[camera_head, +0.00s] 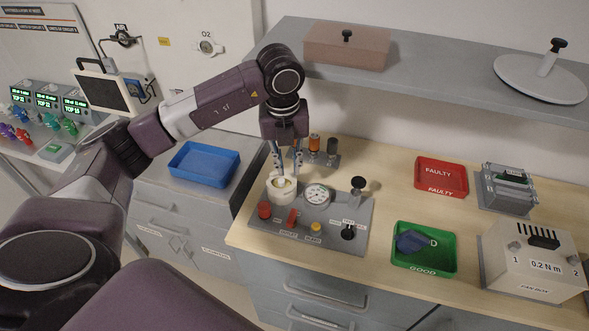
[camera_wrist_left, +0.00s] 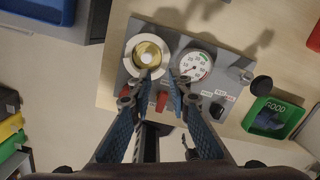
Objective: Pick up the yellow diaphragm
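The yellow diaphragm (camera_head: 284,185) lies inside a round white cup (camera_head: 279,195) on the grey test panel (camera_head: 343,236). In the left wrist view, the diaphragm (camera_wrist_left: 149,53) shows as a gold-yellow disc ringed by the white cup (camera_wrist_left: 131,66). My left gripper (camera_head: 288,169) points down just above the cup, its two blue fingers apart with nothing between them. In the left wrist view, the fingertips (camera_wrist_left: 157,80) are near the cup's lower edge in the picture. My right gripper is in neither view.
A pressure gauge (camera_head: 317,194) and black knob (camera_head: 358,184) stand close right of the cup. Orange and grey cylinders stand behind it. A red tray (camera_head: 417,180) and green tray (camera_head: 398,258), holding a dark blue piece (camera_head: 410,240), lie right. A shelf (camera_head: 430,83) hangs above.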

